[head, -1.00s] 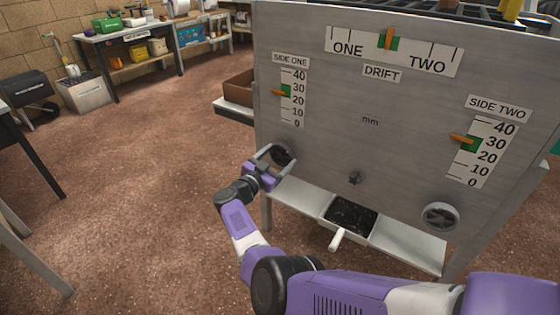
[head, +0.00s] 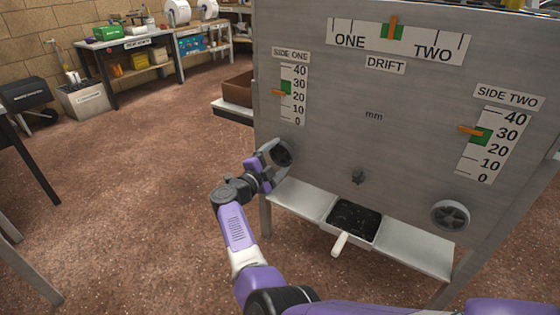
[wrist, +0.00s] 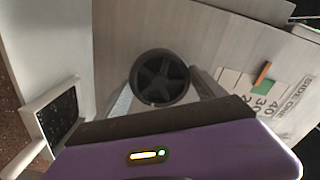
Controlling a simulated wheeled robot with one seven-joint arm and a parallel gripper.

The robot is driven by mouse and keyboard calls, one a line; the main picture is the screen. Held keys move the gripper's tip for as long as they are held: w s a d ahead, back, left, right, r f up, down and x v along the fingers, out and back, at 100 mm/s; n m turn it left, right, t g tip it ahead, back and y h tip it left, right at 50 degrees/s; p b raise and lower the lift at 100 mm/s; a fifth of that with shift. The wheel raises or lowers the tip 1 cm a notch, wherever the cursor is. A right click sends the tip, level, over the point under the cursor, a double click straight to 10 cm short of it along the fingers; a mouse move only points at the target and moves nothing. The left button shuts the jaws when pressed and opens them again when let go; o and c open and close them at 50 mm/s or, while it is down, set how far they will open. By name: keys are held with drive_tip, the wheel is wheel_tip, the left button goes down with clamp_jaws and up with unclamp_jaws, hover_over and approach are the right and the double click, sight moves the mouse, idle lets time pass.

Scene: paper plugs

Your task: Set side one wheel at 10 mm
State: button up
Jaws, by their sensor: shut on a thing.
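The side one wheel (head: 282,153) is a dark, spoked handwheel at the lower left of the grey panel. My gripper (head: 273,156) is shut on its rim. In the wrist view the wheel (wrist: 160,77) sits between my two fingers. The SIDE ONE scale (head: 293,95) is above it, marked 0 to 40. Its orange pointer (head: 279,93) stands between 20 and 30, near the middle, just below the green band (head: 286,88). The pointer also shows in the wrist view (wrist: 262,73).
The SIDE TWO wheel (head: 450,215) is at the lower right, its pointer (head: 470,131) near 30. The DRIFT pointer (head: 393,27) is on its green band. The floor at left is open.

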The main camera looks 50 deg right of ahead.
sight(280, 156)
drive_tip(key=shift+m+b, duration=0.6)
drive_tip(key=shift+m, duration=0.6)
drive_tip(key=o, duration=1.4)
drive_tip(key=shift+a+r+p, duration=0.1)
drive_tip(key=shift+a+p, duration=0.5)
drive_tip(key=shift+a, duration=0.4)
drive_tip(key=shift+s+a+p, duration=0.15)
drive_tip(key=shift+a+p, duration=0.3)
drive_tip(key=shift+a, duration=0.55)
